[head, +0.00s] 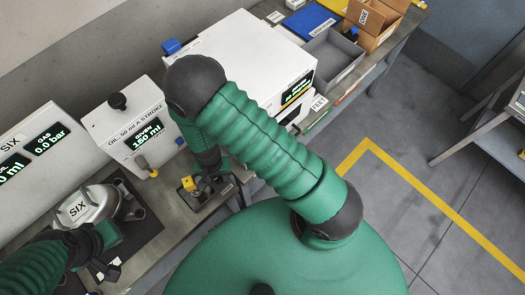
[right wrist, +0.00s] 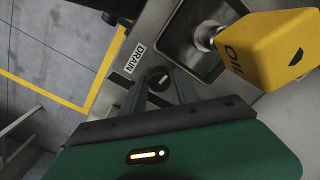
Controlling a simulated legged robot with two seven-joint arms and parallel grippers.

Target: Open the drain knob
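The drain knob (right wrist: 158,79) is a small dark round knob with a pale mark, next to the white DRAIN label (right wrist: 135,58) on a grey metal plate in the right wrist view. My right gripper (right wrist: 158,86) points down at it, with one dark finger on each side of the knob. The fingers are apart; whether they touch the knob is not clear. In the head view my right gripper (head: 208,185) is over the bench and hides the knob. My left gripper (head: 103,262) is at the lower left beside the silver SIX vessel (head: 88,205); its fingers are unclear.
A yellow OIL block (right wrist: 270,48) stands on a metal stem close to my right gripper. White machines with green displays line the bench, including an oil unit (head: 125,125). A grey bin (head: 333,57) and cardboard box (head: 372,20) are farther back. Open floor lies right.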

